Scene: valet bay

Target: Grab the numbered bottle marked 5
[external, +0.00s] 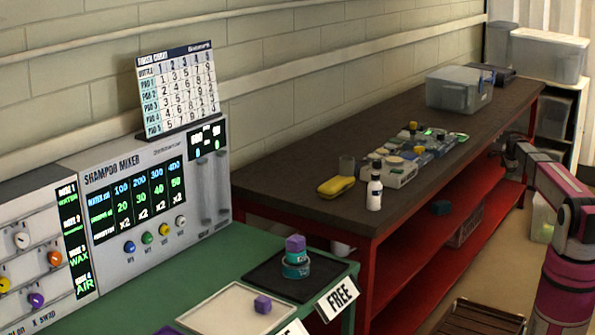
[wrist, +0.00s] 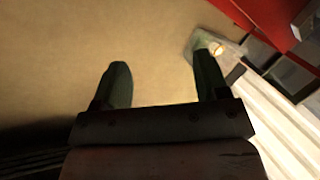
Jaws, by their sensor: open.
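A white bottle with a dark cap (external: 374,193) stands upright at the near end of the dark worktop, in the external view. Several small bottles and containers (external: 415,145) are grouped in pale trays behind it. Their numbers are too small to read, so I cannot tell which is marked 5. My gripper (wrist: 160,65) is open and empty in the wrist view, with bare floor between its fingers. In the external view my arm is at the right, its end beside the worktop's far front edge, well away from the bottles. No bottle can be made out in the wrist view.
The dark worktop (external: 290,187) sits on a red frame with a lower shelf. The mixer panel (external: 140,190) and green table (external: 215,278) are nearer. Floor beside the bench is partly clear.

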